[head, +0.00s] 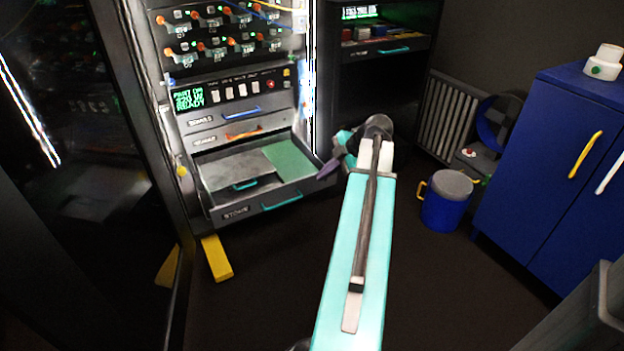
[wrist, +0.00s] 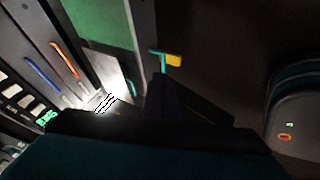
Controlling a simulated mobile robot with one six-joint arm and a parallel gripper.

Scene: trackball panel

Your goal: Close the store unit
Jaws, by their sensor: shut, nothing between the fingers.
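The store unit is a grey drawer (head: 240,211) low in the rack, its front lettered like "STORE". It is pulled out, with its open top showing a green panel (head: 288,158) and a grey area inside. A teal handle (head: 282,201) is on its front; in the wrist view the handle (wrist: 157,52) shows edge-on beyond my fingers. My gripper (head: 328,169) is just right of the drawer's front right corner in the head view, shut and empty. Its dark fingers (wrist: 165,88) also show in the wrist view. I cannot tell whether they touch the drawer.
Two shut drawers with blue (head: 242,113) and orange (head: 244,134) handles are above the store unit. A yellow foot (head: 216,258) sticks out below. A blue bucket (head: 445,203) and blue cabinet (head: 555,170) stand right. The floor before the drawer is clear.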

